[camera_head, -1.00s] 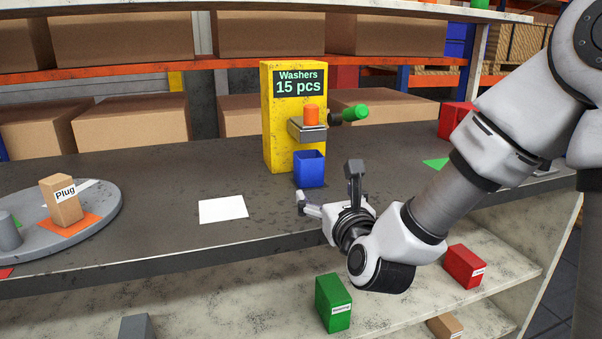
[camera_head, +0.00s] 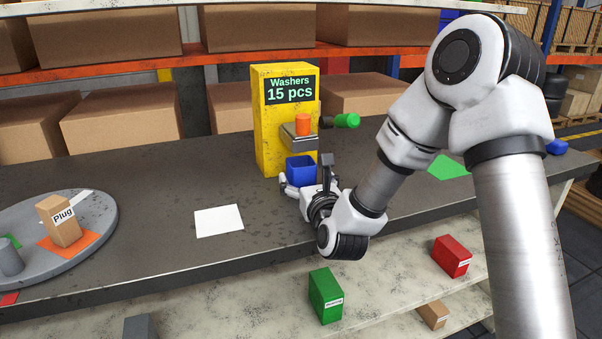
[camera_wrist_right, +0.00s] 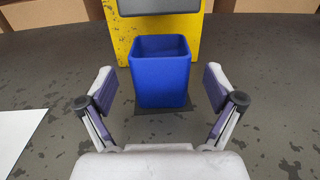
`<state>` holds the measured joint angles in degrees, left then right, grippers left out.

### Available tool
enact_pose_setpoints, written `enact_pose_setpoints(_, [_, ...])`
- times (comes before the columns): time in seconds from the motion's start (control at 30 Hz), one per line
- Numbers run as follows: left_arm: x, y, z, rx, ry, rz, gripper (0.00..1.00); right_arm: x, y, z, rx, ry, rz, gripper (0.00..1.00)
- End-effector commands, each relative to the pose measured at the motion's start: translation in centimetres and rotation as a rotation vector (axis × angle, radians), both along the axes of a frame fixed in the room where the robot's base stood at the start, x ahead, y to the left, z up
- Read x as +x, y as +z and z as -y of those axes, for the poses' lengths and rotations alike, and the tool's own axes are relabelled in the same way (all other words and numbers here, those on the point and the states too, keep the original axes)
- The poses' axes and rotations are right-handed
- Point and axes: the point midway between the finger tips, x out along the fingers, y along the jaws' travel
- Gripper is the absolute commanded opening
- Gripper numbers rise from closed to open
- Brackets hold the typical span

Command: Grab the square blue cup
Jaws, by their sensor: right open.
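The square blue cup (camera_head: 300,170) stands upright on the dark bench, in front of the yellow washer dispenser (camera_head: 268,125) and below its spout. In the right wrist view the blue cup (camera_wrist_right: 162,78) is open at the top and looks empty. My right gripper (camera_head: 304,183) is open right at the cup. In the right wrist view its two fingers (camera_wrist_right: 160,92) are spread, one to each side of the cup, with a visible gap on both sides. The cup's lower right part is hidden by a finger in the head view. My left gripper is not in view.
A white sheet (camera_head: 219,221) lies left of the cup. A grey round turntable (camera_head: 95,233) with a Plug box (camera_head: 59,220) is at the left. The dispenser has an orange button (camera_head: 303,124) and a green-ended lever (camera_head: 346,121). Green and red boxes sit on the lower shelf.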

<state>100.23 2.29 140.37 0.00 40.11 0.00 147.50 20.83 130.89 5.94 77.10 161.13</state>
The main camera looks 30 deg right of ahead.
Motion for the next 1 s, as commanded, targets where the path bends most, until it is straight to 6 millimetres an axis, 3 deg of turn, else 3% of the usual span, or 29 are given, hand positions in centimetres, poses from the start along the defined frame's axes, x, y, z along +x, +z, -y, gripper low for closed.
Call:
enact_pose_setpoints(0.1, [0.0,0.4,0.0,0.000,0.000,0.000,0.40,2.3,0.1,0.8,-0.002,-0.001,0.002,0.92])
enact_pose_setpoints(0.2, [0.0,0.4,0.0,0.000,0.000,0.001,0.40,3.5,0.1,1.1,-0.001,0.000,0.001,0.92])
enact_pose_setpoints(0.4, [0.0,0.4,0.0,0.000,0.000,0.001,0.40,3.6,0.0,1.2,0.000,0.000,-0.001,0.92])
enact_pose_setpoints(0.43, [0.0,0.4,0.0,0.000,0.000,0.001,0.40,3.6,0.0,1.2,0.000,0.000,-0.001,0.88])
enact_pose_setpoints(0.47, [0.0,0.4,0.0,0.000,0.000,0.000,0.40,3.6,0.0,1.2,0.000,0.000,-0.001,0.78])
enact_pose_setpoints(0.6, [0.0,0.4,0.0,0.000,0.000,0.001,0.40,3.6,0.0,1.2,0.000,0.000,-0.001,0.28])
enact_pose_setpoints(1.0, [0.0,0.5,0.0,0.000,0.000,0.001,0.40,3.7,0.2,1.2,0.000,-0.001,-0.001,0.27])
